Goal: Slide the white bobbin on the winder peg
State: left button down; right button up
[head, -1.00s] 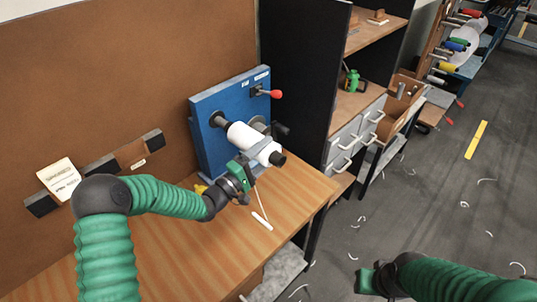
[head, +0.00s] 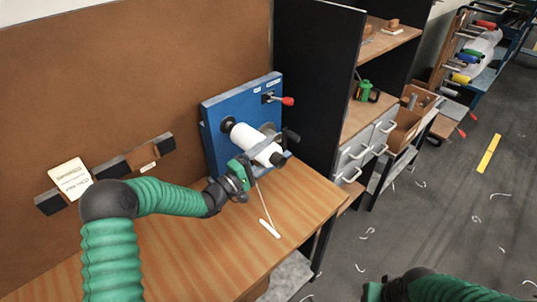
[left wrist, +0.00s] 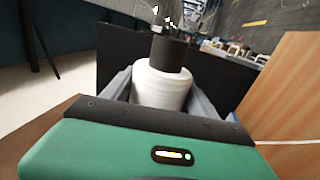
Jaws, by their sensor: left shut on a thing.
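The white bobbin (head: 249,139) lies nearly level in front of the blue winder (head: 214,149), its dark outer end (head: 277,159) pointing away from the panel. Its inner end is at the dark round hub (head: 229,124) on the panel. The winder peg is hidden, so I cannot tell how far the bobbin is on it. My left gripper (head: 263,151) is shut around the bobbin near its outer end. In the left wrist view the white bobbin (left wrist: 160,88) sits between the grey jaws. My right gripper (head: 373,291) is at the bottom edge, mostly cut off.
The winder has a red-knobbed lever (head: 287,101) and a dark handle (head: 291,136) close to the bobbin. A white stick-like piece (head: 269,229) is by the wooden bench's (head: 190,250) edge. A black partition (head: 315,85) stands right of the winder. The bench front is clear.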

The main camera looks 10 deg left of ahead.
pick_arm(q)
jog(key=shift+w+a, duration=0.4)
jog(key=shift+a, duration=0.1)
jog(key=shift+c, duration=0.8)
grip_release()
jog(key=shift+s, duration=0.1)
jog(key=shift+s+a+f+b, duration=0.2)
jog(key=shift+s+b, duration=0.05)
jog(key=shift+b, duration=0.1)
jog(key=b+v, duration=0.3)
jog(key=v, duration=1.3)
jog(key=shift+s+r, duration=0.1)
